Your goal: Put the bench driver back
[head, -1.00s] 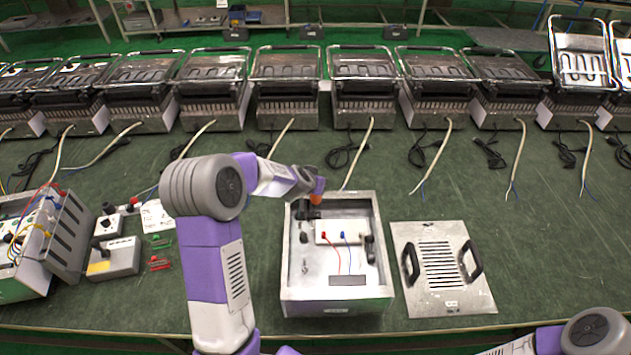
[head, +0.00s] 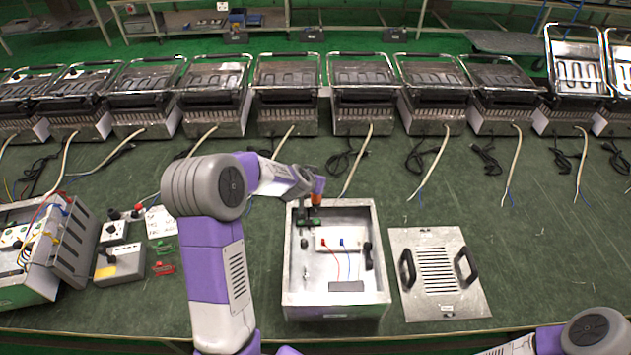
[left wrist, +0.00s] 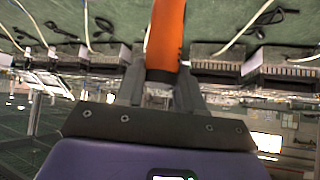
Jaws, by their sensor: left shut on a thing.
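The bench driver has an orange handle (left wrist: 165,40), which is clamped between the two grey fingers of my left gripper (left wrist: 160,88) in the left wrist view. In the head view a small orange part of the driver (head: 319,184) shows beside my left gripper (head: 310,197), over the back left corner of the open metal box. The driver's shaft and tip cannot be made out. My right arm shows at the bottom right of the head view, but its gripper is out of frame.
The open metal box (head: 380,275) holds a white panel (head: 340,239) with red and blue leads. A slotted cover with black handles (head: 437,272) lies to its right. Testers (head: 120,264) and a wired case (head: 75,254) stand left. Several grills line the back.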

